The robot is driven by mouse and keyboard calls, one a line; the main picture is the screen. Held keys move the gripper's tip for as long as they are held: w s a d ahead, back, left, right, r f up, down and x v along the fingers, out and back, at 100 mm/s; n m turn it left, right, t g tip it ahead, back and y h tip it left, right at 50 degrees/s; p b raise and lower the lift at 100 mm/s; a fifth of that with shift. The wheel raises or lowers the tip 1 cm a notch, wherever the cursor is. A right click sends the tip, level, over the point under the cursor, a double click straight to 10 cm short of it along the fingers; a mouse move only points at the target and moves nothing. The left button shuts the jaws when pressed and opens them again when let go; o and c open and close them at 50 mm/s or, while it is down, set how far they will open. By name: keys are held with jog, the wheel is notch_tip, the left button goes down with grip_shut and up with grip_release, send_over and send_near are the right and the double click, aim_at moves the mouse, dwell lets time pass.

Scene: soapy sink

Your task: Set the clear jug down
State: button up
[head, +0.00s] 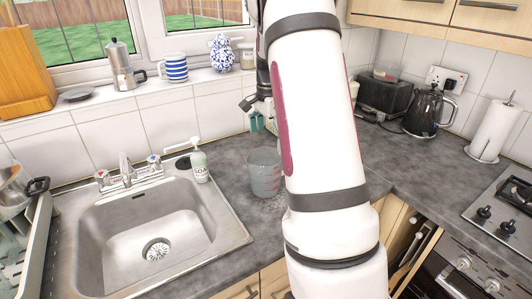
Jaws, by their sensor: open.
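The clear jug (264,173), see-through with reddish marks on its side, stands upright on the grey worktop (228,177), just right of the sink. My arm hides part of its right side. My gripper (256,118) shows at the left edge of my arm, above the jug in the picture and apart from it. It is open, and I see nothing held in it. Much of the gripper is hidden behind my arm, and small teal parts show at its tip.
The steel sink (110,218) with taps and a soap bottle (199,166) lies left of the jug. A kettle (428,111), paper roll (494,130) and hob (510,200) stand right.

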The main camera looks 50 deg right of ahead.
jog(key=s+a+r+n+t, duration=0.1)
jog(key=s+a+r+n, duration=0.2)
jog(key=a+r+n, duration=0.5)
jog(key=s+a+r+n+t, duration=0.25)
jog(key=a+r, duration=0.35)
jog(key=a, duration=0.6)
jog(key=s+a+f+n+t, duration=0.1)
jog(key=s+a+n+t, duration=0.1)
jog(key=s+a+n, duration=0.8)
jog(key=s+a, duration=0.2)
jog(key=s, duration=0.2)
jog(key=shift+s+a, duration=0.25)
jog(key=shift+s, duration=0.1)
